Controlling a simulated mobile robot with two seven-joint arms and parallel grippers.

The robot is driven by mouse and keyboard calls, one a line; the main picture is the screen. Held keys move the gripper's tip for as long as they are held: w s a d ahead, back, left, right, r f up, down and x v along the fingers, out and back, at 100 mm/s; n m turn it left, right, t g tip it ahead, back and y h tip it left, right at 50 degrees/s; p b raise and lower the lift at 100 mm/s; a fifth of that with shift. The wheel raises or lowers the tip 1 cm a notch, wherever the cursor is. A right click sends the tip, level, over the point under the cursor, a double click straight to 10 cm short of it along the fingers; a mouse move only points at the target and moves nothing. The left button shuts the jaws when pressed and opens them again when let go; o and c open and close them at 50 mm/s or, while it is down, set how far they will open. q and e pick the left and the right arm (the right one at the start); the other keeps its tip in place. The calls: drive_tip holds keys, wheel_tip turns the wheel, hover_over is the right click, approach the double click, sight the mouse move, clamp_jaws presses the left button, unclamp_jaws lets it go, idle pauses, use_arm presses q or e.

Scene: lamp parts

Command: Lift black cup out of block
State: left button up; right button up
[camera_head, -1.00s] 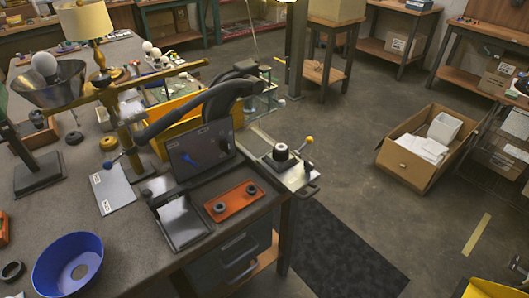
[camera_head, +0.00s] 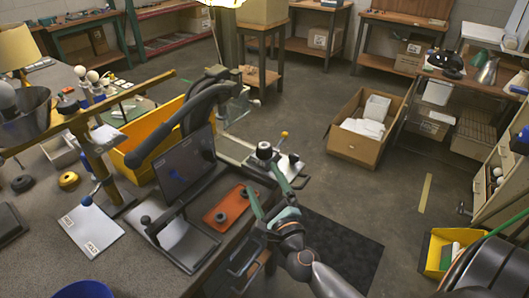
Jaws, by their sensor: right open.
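A flat orange-red block (camera_head: 230,208) lies on the bench near its right edge. Two small dark round pieces sit in it: a black cup (camera_head: 221,217) at its near left and another black cup (camera_head: 243,193) at its far right. I cannot tell which of them the task means. My right gripper (camera_head: 267,190) comes in from the bottom right and is open and empty. Its teal fingers appear just right of the block and the far-right cup, apart from both. My left gripper is not in view.
A dark tilted screen (camera_head: 187,170) and black tray (camera_head: 188,243) stand left of the block. A fixture with a yellow-knobbed lever (camera_head: 284,134) stands behind the gripper. A yellow bin (camera_head: 145,143) and brass post (camera_head: 95,160) are farther left.

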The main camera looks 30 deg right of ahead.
sight(266, 152)
drive_tip(key=w+d+m+g, duration=0.1)
drive_tip(key=w+d+m, duration=0.1)
drive_tip(key=w+m, duration=0.1)
drive_tip(key=w+d+f+m+g+h, duration=0.1)
drive_tip(key=w+d+m, duration=0.2)
drive_tip(key=m, duration=0.2)
drive_tip(key=w+d+f+m+g+h, duration=0.1)
drive_tip(key=w+d+m, duration=0.1)
drive_tip(key=w+m, duration=0.1)
drive_tip(key=shift+w+d+f+m+g+b, duration=0.1)
drive_tip(key=shift+w+d+m+g+b, duration=0.1)
drive_tip(key=shift+m+g+b, duration=0.15)
drive_tip(key=shift+f+b+x, duration=0.2)
drive_tip(key=shift+b+x, duration=0.2)
drive_tip(key=shift+x, duration=2.2)
drive_tip(key=shift+s+d, duration=0.1)
drive_tip(key=shift+s, duration=0.05)
drive_tip(key=shift+c, duration=0.4)
drive_tip(key=c, duration=1.4)
